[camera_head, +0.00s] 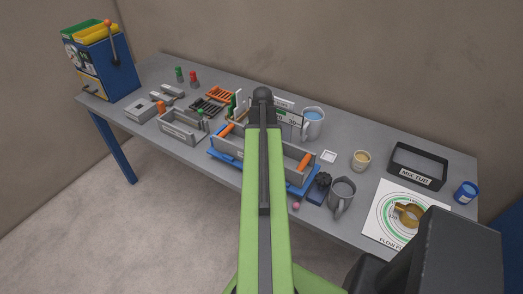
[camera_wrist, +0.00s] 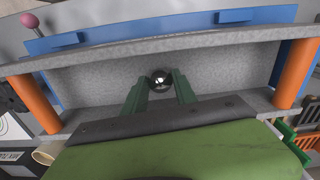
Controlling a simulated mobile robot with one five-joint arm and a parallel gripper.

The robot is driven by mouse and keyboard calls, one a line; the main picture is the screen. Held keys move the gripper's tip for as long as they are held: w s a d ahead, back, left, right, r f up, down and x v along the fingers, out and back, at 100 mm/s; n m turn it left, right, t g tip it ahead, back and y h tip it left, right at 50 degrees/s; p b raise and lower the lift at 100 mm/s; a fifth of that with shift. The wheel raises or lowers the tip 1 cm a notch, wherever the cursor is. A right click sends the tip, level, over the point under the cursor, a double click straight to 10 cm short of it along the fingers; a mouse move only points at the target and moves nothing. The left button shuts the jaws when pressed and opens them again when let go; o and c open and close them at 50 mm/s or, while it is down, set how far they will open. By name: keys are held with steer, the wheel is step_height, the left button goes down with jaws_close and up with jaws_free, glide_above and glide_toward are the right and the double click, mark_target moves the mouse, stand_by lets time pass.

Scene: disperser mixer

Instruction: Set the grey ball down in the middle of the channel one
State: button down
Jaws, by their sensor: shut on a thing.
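The channel is a long grey trough (camera_wrist: 230,65) with an orange roller at each end and blue parts along its side. In the head view the channel (camera_head: 287,171) sits on the front part of the table, its middle covered by my green arm. My gripper (camera_wrist: 160,84) has dark green fingers and is shut on a small shiny grey ball (camera_wrist: 161,79). The ball appears over the middle stretch of the channel, between the two orange rollers. I cannot tell whether it touches the floor. The gripper and ball are hidden behind the arm in the head view.
A pale blue mug (camera_head: 313,122) stands behind, and a black mix tub (camera_head: 418,165) is at the right.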

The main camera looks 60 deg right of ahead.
steer(key=c, duration=0.9)
jaws_free()
step_height(320, 180, up, 17)
steer(key=p, duration=1.7)
steer(key=shift+r, duration=0.2)
